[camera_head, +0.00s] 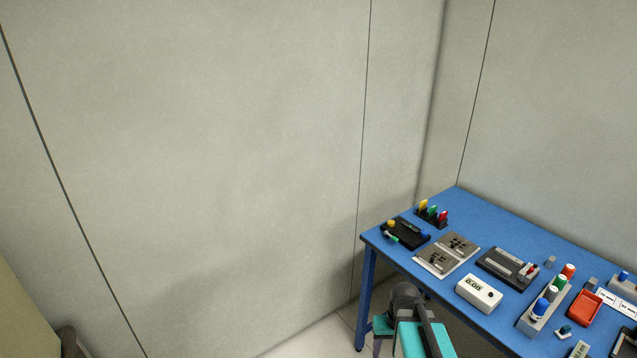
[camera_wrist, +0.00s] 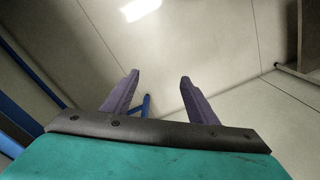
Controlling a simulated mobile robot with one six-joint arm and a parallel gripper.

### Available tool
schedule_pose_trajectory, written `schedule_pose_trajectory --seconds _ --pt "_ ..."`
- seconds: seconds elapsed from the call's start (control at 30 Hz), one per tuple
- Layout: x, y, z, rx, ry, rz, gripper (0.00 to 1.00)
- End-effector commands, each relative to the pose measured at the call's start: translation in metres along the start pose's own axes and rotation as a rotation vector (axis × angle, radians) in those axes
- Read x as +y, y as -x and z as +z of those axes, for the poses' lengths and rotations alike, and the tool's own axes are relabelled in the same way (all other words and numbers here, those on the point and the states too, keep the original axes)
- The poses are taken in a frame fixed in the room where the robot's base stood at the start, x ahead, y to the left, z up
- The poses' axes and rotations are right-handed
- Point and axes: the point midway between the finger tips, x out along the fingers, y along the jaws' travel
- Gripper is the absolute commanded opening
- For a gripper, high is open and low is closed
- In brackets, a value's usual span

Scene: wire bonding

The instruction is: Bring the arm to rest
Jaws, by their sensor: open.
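My gripper (camera_wrist: 159,82) shows in the wrist view with its two purple fingers spread apart and nothing between them. In the head view, my teal and dark arm is at the bottom, in front of the near edge of the blue table (camera_head: 467,208). The arm is low beside the table and appears clear of the objects on it.
The table holds a white display box (camera_head: 478,293), a grey plate with dark parts (camera_head: 446,253), a red tray (camera_head: 584,307), a bottle rack (camera_head: 533,318) and coloured tools in a holder (camera_head: 432,215). Pale walls stand behind. Open floor (camera_head: 301,337) lies left of the table.

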Motion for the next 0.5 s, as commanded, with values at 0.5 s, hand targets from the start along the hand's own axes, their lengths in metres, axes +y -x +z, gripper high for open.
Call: schedule_pose_trajectory --seconds 0.5 --pt "-0.039 -0.054 0.036 -0.055 -0.006 0.027 0.53"
